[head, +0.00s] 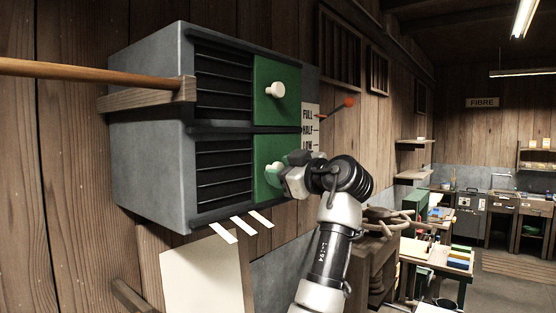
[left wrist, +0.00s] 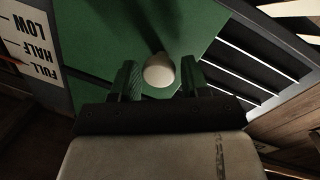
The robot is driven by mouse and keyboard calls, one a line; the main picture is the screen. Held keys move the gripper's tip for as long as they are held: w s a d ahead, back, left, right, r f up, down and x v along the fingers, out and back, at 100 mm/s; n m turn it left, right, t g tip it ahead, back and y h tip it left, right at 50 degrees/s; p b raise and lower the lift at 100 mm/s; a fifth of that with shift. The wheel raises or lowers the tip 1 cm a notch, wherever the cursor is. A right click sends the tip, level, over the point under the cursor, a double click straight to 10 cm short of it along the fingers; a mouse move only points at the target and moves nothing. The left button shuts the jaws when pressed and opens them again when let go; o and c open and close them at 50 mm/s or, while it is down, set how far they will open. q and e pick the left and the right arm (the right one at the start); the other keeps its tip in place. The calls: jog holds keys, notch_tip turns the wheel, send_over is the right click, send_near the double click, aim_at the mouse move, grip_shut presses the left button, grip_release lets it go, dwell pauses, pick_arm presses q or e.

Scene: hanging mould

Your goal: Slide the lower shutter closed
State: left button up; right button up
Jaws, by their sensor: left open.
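The lower shutter (head: 262,151) is a green panel over the right part of the lower vent in a grey wall box (head: 150,170). Dark slats (head: 222,168) lie uncovered to its left. My left gripper (head: 278,172) is at the shutter's pale round knob and partly hides it. In the left wrist view the knob (left wrist: 158,70) sits between the two open fingers of my left gripper (left wrist: 160,80), with a gap at the right finger; contact at the left one is unclear. The right gripper is out of view.
The upper green shutter (head: 278,88) with a white knob is just above. A wooden rod (head: 90,72) reaches the box's left side. A lever with a red tip (head: 348,103) sticks out beside the FULL/HALF/LOW label (head: 309,125). White strips (head: 240,226) hang below the box.

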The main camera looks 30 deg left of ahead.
pick_arm(q)
jog(key=shift+w+a, duration=0.25)
jog(key=shift+a, duration=0.4)
